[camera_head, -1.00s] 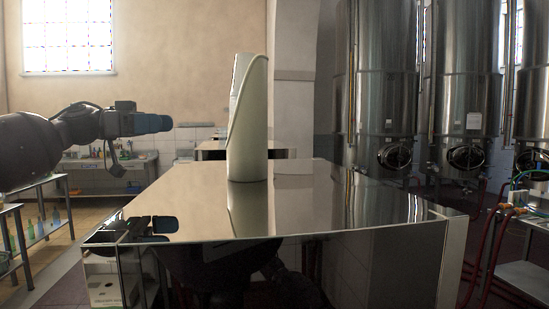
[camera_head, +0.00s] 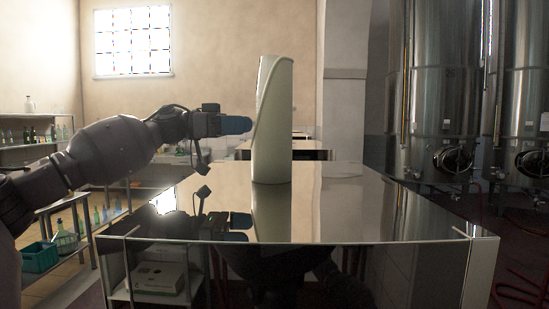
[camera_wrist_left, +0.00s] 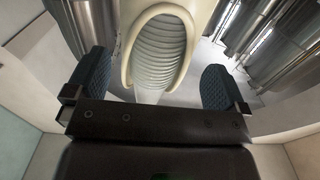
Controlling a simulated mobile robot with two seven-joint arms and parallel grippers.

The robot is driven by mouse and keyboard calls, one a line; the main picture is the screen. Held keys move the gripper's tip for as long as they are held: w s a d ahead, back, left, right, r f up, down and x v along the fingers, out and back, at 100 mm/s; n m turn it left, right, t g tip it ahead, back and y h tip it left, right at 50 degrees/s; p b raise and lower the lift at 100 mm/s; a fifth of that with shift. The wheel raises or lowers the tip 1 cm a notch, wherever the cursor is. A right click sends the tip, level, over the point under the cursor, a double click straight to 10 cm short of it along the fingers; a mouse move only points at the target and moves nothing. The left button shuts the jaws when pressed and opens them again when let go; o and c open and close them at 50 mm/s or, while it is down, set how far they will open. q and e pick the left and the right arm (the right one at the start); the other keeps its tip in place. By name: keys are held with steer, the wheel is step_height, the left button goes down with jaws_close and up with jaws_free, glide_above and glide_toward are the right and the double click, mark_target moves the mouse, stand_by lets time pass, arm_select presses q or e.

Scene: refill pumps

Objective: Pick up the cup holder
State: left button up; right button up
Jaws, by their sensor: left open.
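The cup holder (camera_head: 273,130) is a tall pale tube with a slanted open top, upright on the shiny metal table (camera_head: 340,205). A stack of white ribbed cups shows inside its opening in the left wrist view (camera_wrist_left: 158,50). My left gripper (camera_head: 240,125) points right at the holder's left side at mid height, very close to it in the head view. In the left wrist view its two blue pads (camera_wrist_left: 155,85) are wide apart, with the holder ahead between them. I cannot tell whether they touch it. My right gripper is not in view.
The table top around the holder is clear, with a mirror-like reflection. Large steel tanks (camera_head: 443,100) stand at the back right. A shelf with bottles (camera_head: 35,140) and a green crate (camera_head: 40,257) are at the left.

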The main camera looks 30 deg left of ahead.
mark_target(270, 122)
arm_select(q)
steer(key=p+x, duration=0.1)
steer(key=x, duration=0.5)
steer(key=shift+r, duration=0.15)
steer(key=shift+w+d, duration=0.2)
steer(key=shift+w, duration=0.05)
steer(key=c, duration=0.9)
steer(key=shift+c, duration=0.7)
steer(key=shift+r, duration=0.1)
